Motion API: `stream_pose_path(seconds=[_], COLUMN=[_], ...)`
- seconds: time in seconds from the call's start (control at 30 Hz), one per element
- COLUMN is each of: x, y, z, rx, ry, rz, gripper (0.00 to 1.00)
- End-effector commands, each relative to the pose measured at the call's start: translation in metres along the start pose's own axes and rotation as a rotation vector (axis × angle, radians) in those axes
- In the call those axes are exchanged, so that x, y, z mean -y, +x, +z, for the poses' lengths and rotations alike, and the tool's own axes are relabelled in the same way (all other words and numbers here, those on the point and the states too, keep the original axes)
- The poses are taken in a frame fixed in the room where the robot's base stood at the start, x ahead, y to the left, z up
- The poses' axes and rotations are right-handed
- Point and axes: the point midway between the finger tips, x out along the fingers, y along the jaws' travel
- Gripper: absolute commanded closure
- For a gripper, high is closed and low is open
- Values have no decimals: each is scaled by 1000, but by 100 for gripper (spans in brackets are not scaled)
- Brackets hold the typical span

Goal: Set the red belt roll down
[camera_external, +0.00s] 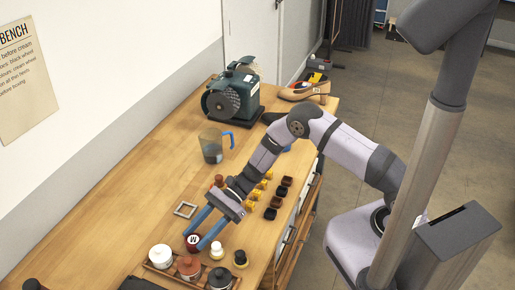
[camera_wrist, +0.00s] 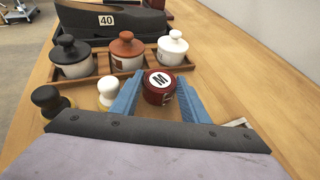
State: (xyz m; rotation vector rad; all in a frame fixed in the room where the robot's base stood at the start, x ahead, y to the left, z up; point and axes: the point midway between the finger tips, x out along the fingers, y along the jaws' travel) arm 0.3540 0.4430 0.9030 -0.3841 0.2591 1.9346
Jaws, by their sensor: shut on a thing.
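The red belt roll (camera_external: 193,240), dark red with a white round label marked M, sits between the blue fingers of my gripper (camera_external: 204,232). In the wrist view the roll (camera_wrist: 158,87) shows its label facing up, with a blue finger on each side of it. My gripper (camera_wrist: 157,95) is shut on it, low over the wooden bench (camera_external: 125,222). I cannot tell whether the roll's underside touches the bench. It is close to the wooden tray (camera_wrist: 93,81) that holds the lidded jars.
White (camera_external: 160,256), brown (camera_external: 188,267) and black (camera_external: 220,278) jars stand in the tray. Two small knobbed pieces, white-topped (camera_external: 216,250) and black-topped (camera_external: 240,258), stand beside it. A square frame (camera_external: 185,209) lies behind my gripper. The bench's left side is clear.

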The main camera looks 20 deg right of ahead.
Motion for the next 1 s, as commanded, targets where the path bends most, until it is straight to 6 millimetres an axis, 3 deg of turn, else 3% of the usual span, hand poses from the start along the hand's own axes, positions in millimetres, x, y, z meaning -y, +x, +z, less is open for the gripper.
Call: stream_pose_path(seconds=[0.37,0.4,0.43,0.83,1.0], x=[0,0,0,0,2], y=[1,1,1,0,-16], z=[-3,-3,-2,1,-1], rx=[1,0,0,0,1], ry=[-1,-1,-1,-1,-3], rz=[0,0,0,0,-3], gripper=[83,54,51,51,51])
